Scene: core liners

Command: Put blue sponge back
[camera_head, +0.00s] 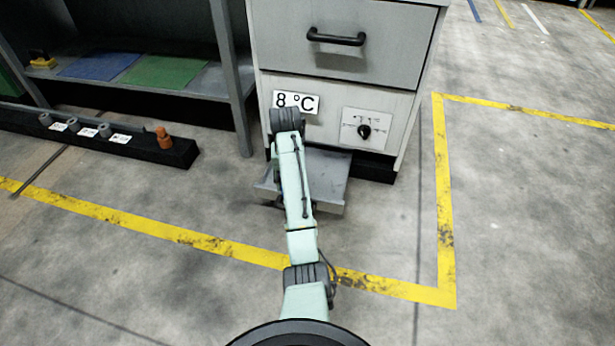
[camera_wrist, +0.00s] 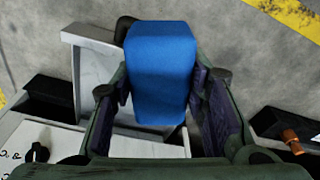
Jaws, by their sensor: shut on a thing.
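The blue sponge (camera_wrist: 160,65) is a solid blue block in the wrist view. My gripper (camera_wrist: 165,95) is shut on it, with one dark finger on each side. In the head view my arm reaches forward to the front of the grey cabinet (camera_head: 345,65), above a low grey ledge or tray (camera_head: 331,178). My gripper and the sponge are hidden behind the arm there. A blue mat (camera_head: 100,66) and a green mat (camera_head: 165,70) lie side by side on the shelf at the left.
The cabinet front has a black handle (camera_head: 336,38), an 8 °C label (camera_head: 296,102) and a dial (camera_head: 364,131). A low black rack (camera_head: 90,133) with grey pieces and an orange piece (camera_head: 164,138) stands at the left. The floor at the right is clear.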

